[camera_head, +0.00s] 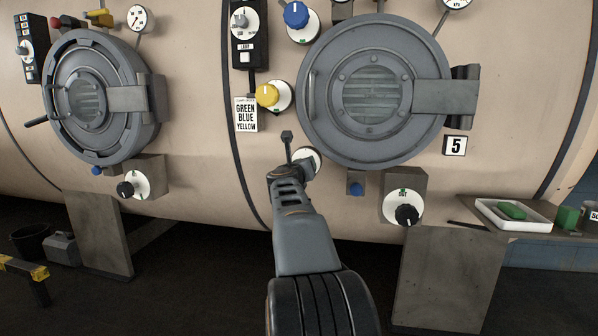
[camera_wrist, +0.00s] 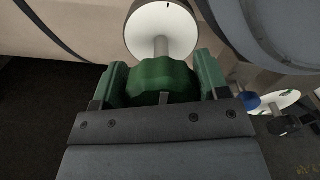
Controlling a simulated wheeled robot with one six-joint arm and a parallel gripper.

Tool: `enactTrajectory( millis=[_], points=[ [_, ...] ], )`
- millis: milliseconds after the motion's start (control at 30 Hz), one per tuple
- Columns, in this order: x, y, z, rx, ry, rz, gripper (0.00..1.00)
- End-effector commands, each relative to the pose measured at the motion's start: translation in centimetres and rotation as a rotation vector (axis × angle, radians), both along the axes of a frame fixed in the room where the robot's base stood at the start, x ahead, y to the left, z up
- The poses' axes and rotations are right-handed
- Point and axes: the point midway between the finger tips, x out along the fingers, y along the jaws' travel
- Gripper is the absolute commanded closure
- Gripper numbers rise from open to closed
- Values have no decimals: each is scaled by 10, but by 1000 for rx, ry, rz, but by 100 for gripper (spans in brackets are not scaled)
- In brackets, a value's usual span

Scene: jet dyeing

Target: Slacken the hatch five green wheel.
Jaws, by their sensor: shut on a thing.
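The green wheel (camera_wrist: 160,80) sits on a stem in front of a white round dial plate (camera_wrist: 163,30) in the wrist view. My gripper (camera_wrist: 163,74) is shut on it, one finger on each side of its lobed rim. In the head view my gripper (camera_head: 294,165) is at the lower left of the grey round hatch (camera_head: 325,120), which has a "5" plate (camera_head: 455,145) at its lower right. The white dial plate (camera_head: 313,155) shows partly behind my gripper there. The green wheel itself is hidden in the head view.
A yellow knob (camera_head: 268,94) and a blue knob (camera_head: 296,14) sit around the hatch. A black knob (camera_head: 407,214) and small blue button (camera_head: 356,189) are below it. A white tray (camera_head: 545,222) with a green item stands at right. Another hatch (camera_head: 140,65) is at left.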

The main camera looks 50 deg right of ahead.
Motion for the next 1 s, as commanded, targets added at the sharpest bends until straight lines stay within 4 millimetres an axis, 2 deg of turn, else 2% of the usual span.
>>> enactTrajectory(
  millis=[300, 800, 833, 1000],
  points=[
    [-1, -1, -2, 48, -73, -3, 56],
    [-1, -1, -1, 57, -85, -3, 56],
    [-1, -1, -1, 57, -85, -3, 29],
    [-1, -1, -1, 54, -84, -2, 13]
  ],
)
